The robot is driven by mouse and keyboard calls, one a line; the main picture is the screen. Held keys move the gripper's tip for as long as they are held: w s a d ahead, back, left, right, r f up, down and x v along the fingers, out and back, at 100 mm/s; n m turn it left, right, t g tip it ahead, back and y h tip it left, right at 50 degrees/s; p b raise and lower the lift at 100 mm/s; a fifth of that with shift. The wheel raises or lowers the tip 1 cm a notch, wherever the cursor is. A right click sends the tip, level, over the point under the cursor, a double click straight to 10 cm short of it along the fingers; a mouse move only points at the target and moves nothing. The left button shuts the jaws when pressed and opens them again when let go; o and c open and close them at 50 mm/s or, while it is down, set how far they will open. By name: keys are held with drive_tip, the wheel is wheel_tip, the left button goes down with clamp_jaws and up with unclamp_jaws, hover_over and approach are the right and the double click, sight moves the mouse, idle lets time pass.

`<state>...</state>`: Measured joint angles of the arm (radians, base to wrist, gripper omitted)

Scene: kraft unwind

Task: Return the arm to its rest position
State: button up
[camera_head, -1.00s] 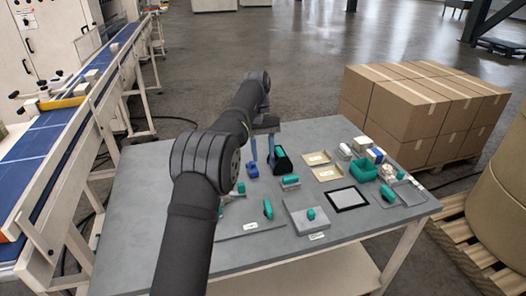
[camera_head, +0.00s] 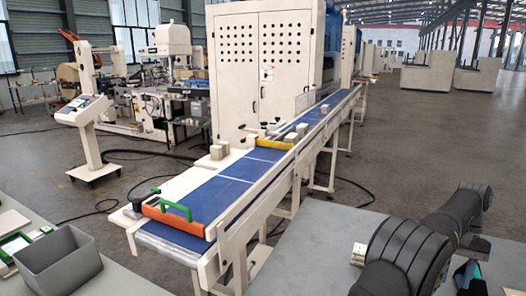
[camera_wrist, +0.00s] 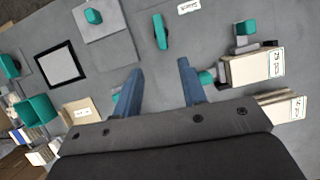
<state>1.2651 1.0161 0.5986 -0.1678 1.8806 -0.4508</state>
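My gripper (camera_wrist: 159,67) shows in the wrist view with its two blue fingers apart and nothing between them. It is over the grey table (camera_wrist: 120,62). A teal-handled item (camera_wrist: 160,32) lies on the table beyond the fingertips. In the head view my dark arm crosses the lower right corner over the table (camera_head: 318,250). The gripper's fingers are not visible in that view.
In the wrist view, a black-framed panel (camera_wrist: 60,65), a teal bin (camera_wrist: 37,110) and a labelled box (camera_wrist: 253,67) surround the gripper. In the head view, a blue conveyor (camera_head: 225,187) runs beside the table, and a grey bin (camera_head: 58,262) stands at lower left.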

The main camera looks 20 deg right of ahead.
drive_tip(key=x, duration=1.4)
drive_tip(key=shift+s+a+f, duration=0.1)
drive_tip(key=shift+a+f, duration=0.1)
drive_tip(key=shift+f, duration=0.15)
drive_tip(key=shift+r, duration=0.1)
drive_tip(key=v, duration=1.7)
drive_tip(key=x, duration=1.7)
drive_tip(key=m+t+y, duration=0.1)
drive_tip(key=m, duration=0.3)
drive_tip(key=shift+s+d, duration=0.1)
drive_tip(key=shift+m+t, duration=0.8)
drive_tip(key=shift+m, duration=0.8)
